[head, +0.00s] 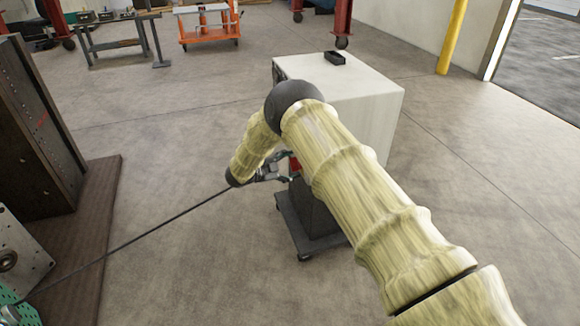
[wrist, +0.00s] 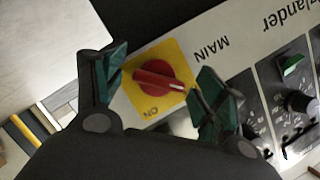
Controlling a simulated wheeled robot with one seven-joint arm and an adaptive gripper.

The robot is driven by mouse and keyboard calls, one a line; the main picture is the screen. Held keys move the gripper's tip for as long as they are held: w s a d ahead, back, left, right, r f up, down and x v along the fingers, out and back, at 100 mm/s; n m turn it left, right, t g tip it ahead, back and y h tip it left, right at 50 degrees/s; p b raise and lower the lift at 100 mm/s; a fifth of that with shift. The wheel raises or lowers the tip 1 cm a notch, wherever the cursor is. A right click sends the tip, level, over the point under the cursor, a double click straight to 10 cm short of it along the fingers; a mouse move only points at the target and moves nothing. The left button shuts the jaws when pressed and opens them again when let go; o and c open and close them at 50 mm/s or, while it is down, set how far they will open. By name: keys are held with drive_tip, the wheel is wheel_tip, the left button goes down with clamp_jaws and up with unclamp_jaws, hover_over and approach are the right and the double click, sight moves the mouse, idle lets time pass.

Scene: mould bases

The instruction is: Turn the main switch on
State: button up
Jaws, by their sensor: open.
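The main switch (wrist: 157,80) is a red rotary knob on a yellow plate (wrist: 179,58) in the wrist view. The panel text is upside down there, with "MAIN" beside the plate and "ON" at its lower edge. The knob's bar lies nearly level in the picture, with a pale mark at its right end, not at "ON". My gripper (wrist: 161,76) is open, with one teal-padded finger on each side of the knob. I cannot tell whether either finger touches it. In the head view my gripper (head: 283,167) is at the machine's front, and my arm hides most of the panel.
The white machine cabinet (head: 368,100) stands on a dark wheeled base (head: 312,222), with a black tray (head: 335,58) on top. Other knobs and a green switch (wrist: 291,64) sit beside the main switch. A cable (head: 150,232) runs to the machine. Floor to the right is clear.

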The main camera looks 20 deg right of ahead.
drive_tip(key=c, duration=1)
drive_tip(key=shift+f, duration=0.1)
drive_tip(key=shift+f+m+t+h+b, duration=0.1)
drive_tip(key=shift+m+t+h+b, duration=0.25)
drive_tip(key=shift+m+h+b, duration=1.3)
drive_tip(key=shift+m+t+h+b, duration=0.35)
drive_tip(key=shift+m+b, duration=1.95)
drive_tip(key=shift+m, duration=1.6)
drive_tip(key=shift+f+m+t+h+b, duration=0.1)
drive_tip(key=shift+m+t+h+b, duration=0.55)
drive_tip(key=shift+m+b, duration=1.7)
drive_tip(key=shift+r+m+g+h+p, duration=0.1)
drive_tip(key=shift+m+g+h+p, duration=0.3)
drive_tip(key=shift+m, duration=0.2)
